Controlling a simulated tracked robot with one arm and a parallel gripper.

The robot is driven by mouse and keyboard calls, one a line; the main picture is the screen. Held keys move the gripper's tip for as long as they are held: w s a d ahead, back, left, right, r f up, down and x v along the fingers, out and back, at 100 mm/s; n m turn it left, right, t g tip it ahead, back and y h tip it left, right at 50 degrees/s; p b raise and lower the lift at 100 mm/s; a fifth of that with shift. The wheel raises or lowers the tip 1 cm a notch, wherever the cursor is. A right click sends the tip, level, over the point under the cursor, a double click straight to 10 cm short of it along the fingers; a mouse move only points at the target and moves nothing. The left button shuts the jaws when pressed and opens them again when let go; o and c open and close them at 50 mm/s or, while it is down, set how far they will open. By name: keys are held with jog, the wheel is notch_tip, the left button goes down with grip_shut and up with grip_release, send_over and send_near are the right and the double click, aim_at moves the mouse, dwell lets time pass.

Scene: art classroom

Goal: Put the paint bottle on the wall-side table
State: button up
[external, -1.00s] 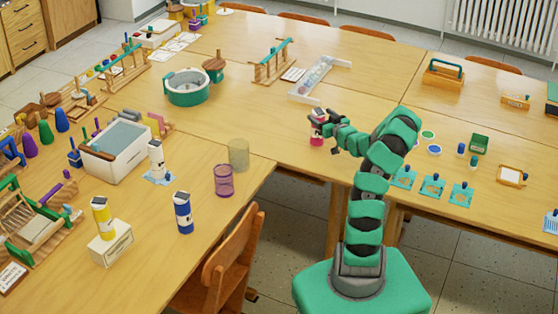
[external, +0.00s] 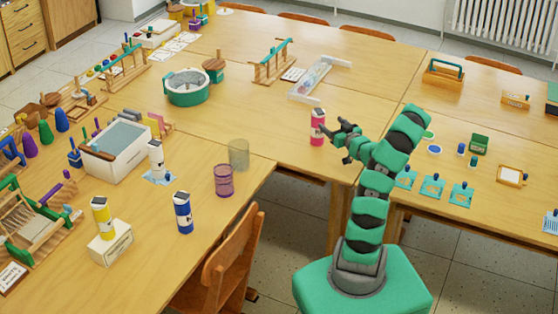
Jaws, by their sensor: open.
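A pink paint bottle (external: 317,128) with a white upper part and dark cap stands upright on the wooden table (external: 290,150), near its front edge. My gripper (external: 330,130) is open just to the right of the bottle, with its fingers pointing toward it. The fingers look apart from the bottle, though the gap is small in this view. Other similar bottles stand on the left table: a yellow one (external: 102,218) on a white box, a blue one (external: 183,213) and a white one (external: 156,160) on a blue patch.
A purple mesh cup (external: 223,180) and a clear beige cup (external: 239,154) stand left of the pink bottle. A white tray-like frame (external: 320,78) lies behind it. Teal cards (external: 432,186) lie to the right. A wooden chair (external: 232,260) stands at the left table's edge.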

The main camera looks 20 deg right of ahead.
jog(key=b+v, duration=0.4)
jog(key=b, duration=0.6)
jog(key=shift+s, duration=0.4)
jog(key=shift+d, duration=0.1)
